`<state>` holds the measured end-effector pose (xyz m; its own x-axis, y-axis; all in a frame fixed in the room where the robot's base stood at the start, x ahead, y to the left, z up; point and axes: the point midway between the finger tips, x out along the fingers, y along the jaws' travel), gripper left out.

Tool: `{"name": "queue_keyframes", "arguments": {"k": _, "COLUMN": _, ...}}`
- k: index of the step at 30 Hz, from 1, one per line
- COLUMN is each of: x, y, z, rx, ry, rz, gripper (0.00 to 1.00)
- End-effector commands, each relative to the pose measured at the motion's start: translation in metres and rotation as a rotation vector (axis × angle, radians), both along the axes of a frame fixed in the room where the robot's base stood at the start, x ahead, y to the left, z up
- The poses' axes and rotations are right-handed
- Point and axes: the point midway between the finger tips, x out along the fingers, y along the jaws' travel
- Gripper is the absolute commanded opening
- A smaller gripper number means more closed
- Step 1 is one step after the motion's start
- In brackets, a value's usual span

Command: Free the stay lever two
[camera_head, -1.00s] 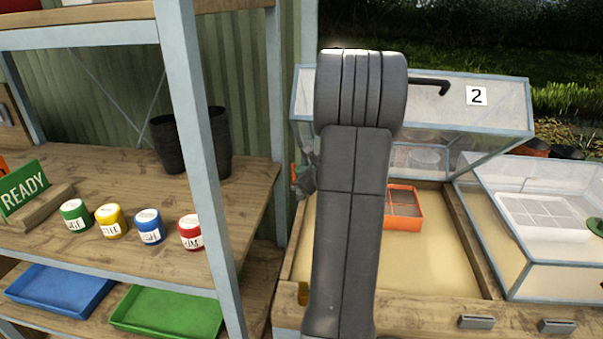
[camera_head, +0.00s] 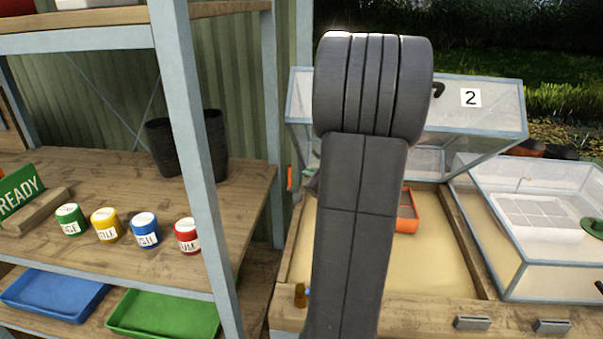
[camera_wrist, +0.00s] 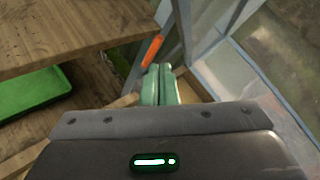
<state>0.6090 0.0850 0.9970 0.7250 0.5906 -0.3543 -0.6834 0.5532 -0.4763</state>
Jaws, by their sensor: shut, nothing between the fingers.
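The stay lever two appears as an orange-tipped bar (camera_wrist: 152,50) just ahead and to the left of my fingertips in the wrist view. Its orange end (camera_head: 290,178) also shows at the left edge of frame two in the head view. My gripper (camera_wrist: 161,72) has its pale green fingers shut together with nothing between them. In the head view my arm hides most of the gripper and the frame's left side. The clear lid marked 2 (camera_head: 480,118) stands raised and tilted. I cannot tell whether the fingers touch the lever.
An orange tray (camera_head: 407,222) lies in the sandy bed below the lid. A closed clear frame (camera_head: 530,250) stands to the right. Shelving on the left holds labelled pots, a blue tray (camera_head: 52,293) and a green tray (camera_head: 165,313); its grey post (camera_head: 199,150) is close to my arm.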

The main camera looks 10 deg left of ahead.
Motion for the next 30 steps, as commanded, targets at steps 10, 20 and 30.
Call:
{"name": "queue_keyframes", "arguments": {"k": 10, "x": -0.042, "y": -0.035, "z": 0.021, "rx": -0.001, "ry": -0.001, "rz": -0.001, "gripper": 0.00}}
{"name": "queue_keyframes", "arguments": {"k": 20, "x": -0.048, "y": -0.039, "z": 0.023, "rx": -0.001, "ry": 0.001, "rz": 0.000, "gripper": 0.00}}
{"name": "queue_keyframes", "arguments": {"k": 30, "x": -0.039, "y": -0.031, "z": 0.018, "rx": 0.000, "ry": 0.002, "rz": 0.003, "gripper": 0.00}}
